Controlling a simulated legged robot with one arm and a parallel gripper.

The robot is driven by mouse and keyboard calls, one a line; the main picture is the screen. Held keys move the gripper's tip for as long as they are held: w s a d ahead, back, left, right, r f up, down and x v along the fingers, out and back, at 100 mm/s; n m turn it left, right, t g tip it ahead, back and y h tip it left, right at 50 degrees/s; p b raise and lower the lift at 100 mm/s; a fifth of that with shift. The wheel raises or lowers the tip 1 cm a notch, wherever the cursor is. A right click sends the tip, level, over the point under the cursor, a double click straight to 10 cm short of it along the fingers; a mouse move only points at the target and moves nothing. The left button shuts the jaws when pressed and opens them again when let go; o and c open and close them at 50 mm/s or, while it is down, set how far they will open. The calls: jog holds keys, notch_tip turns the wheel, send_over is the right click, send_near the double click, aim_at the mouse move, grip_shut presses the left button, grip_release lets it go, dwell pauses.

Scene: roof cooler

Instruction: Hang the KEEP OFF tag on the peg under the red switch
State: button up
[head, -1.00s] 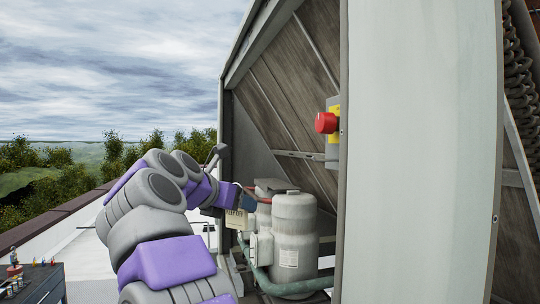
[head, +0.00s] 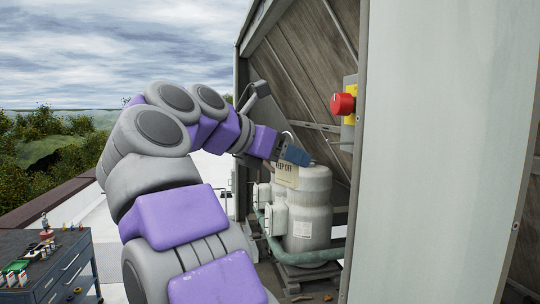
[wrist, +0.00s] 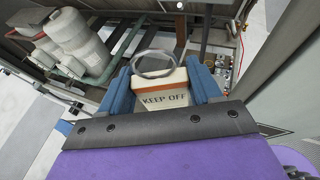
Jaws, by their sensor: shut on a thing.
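The KEEP OFF tag (head: 286,175) is a cream card with dark lettering. My gripper (head: 291,155) is shut on it and holds it in the air in front of the grey compressors. In the wrist view the tag (wrist: 163,92) sits between the two blue fingers (wrist: 163,88), with a grey wire loop (wrist: 153,63) standing out beyond the fingertips.
Grey compressors (head: 312,210) with a green pipe stand inside the open cooler. A wide pale panel (head: 440,160) fills the right side. A dark tool cart (head: 70,262) with small items stands at the lower left.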

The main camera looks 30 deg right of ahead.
jog(key=s+d+f+b, duration=0.1)
jog(key=s+d, duration=0.1)
jog(key=d, duration=0.9)
jog(key=shift+f, duration=0.35)
jog(key=o, duration=0.8)
jog(key=shift+s+a, duration=0.1)
jog(key=shift+a, duration=0.25)
jog(key=o, duration=0.3)
jog(key=shift+d, duration=0.7)
jog(key=shift+p+v, duration=1.9)
jog(key=shift+v, duration=6.9)
